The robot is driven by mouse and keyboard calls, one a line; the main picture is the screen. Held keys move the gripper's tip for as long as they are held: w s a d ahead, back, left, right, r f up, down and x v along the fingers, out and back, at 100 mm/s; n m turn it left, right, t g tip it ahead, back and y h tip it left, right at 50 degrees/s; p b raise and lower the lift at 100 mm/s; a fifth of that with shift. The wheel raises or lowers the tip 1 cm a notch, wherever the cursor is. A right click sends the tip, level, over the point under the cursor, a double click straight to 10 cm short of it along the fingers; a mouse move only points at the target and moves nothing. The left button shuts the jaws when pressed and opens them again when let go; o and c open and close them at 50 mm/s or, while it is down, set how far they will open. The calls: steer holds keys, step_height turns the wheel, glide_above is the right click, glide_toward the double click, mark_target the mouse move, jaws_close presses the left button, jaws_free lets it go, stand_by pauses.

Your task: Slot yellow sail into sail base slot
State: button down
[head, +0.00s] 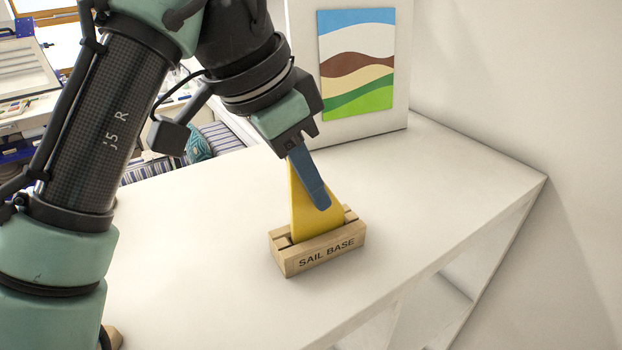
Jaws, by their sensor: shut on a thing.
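The yellow sail (301,215) is a flat, tapered piece standing roughly upright at the wooden sail base (316,256). Its lower edge is hidden behind the front wall of the base, at the slot on top. I cannot tell how deep it sits in the slot. The base is a light wood block with "SAIL BASE" on its front, resting on the white table. My gripper (317,194) comes down from above with its blue fingers shut on the upper part of the sail. One finger covers part of the sail's front face.
A picture panel with coloured wavy bands (356,65) stands at the back of the white table (200,240), behind the base. A wall closes off the right side. The tabletop left of the base is clear. The table's front edge runs at lower right, with open shelving below.

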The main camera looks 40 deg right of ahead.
steer(key=shift+f, duration=0.9)
stand_by(2.3)
steer(key=c, duration=0.8)
jaws_free()
steer(key=shift+c, duration=0.2)
steer(key=shift+r, duration=0.15)
steer(key=b+v, duration=0.2)
steer(key=v, duration=1)
steer(key=shift+r, duration=0.4)
